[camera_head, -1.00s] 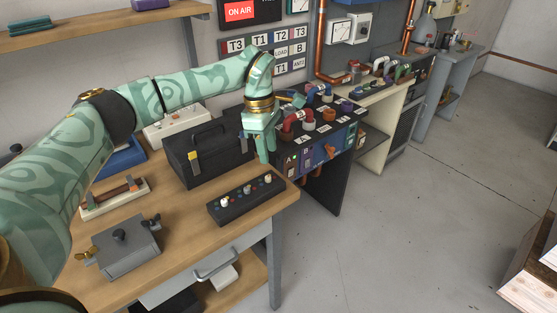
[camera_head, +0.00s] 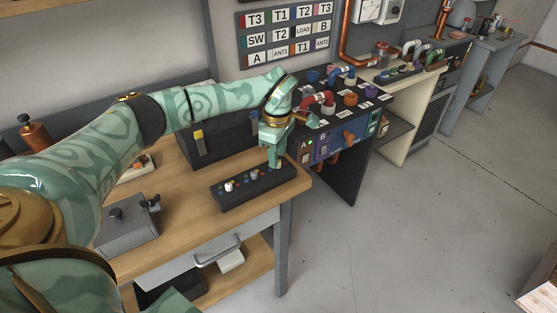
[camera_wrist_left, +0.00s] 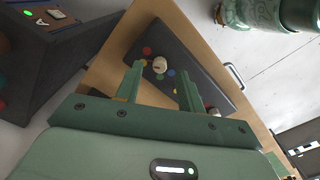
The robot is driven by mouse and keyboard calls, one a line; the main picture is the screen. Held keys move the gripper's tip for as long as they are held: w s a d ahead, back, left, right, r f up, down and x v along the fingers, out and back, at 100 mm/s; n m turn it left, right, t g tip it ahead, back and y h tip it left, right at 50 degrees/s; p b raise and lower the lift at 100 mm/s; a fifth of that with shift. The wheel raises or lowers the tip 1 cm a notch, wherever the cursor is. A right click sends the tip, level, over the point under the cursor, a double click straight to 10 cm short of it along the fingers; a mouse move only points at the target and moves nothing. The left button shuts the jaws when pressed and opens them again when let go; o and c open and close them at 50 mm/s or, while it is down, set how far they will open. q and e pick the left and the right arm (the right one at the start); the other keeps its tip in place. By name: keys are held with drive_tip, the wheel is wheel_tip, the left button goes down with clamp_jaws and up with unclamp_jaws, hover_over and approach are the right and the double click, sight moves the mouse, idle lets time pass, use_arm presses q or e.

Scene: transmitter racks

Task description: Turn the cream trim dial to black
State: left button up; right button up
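A dark control box (camera_head: 245,197) with small coloured dots and several dials lies near the front right corner of the wooden bench. A white dial (camera_head: 229,186) and a greyish dial (camera_head: 254,175) show on it. My left gripper (camera_head: 276,162) points down over the box's right end and hides the dial there in the head view. In the left wrist view that cream dial (camera_wrist_left: 160,65) appears between the two open fingers (camera_wrist_left: 160,70), with a gap on each side. Red and blue dots show around it; I cannot tell which colour it points to. My right gripper is out of view.
A grey box with knobs (camera_head: 127,230) is at the bench's left. The dark patch console (camera_head: 340,120) with pipes stands to the right, past the bench edge.

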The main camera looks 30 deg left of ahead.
use_arm(q)
drive_tip(key=shift+w+f, duration=0.1)
drive_tip(key=shift+f, duration=0.85)
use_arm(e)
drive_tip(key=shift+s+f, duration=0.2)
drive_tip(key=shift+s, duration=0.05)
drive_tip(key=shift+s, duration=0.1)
use_arm(q)
clamp_jaws()
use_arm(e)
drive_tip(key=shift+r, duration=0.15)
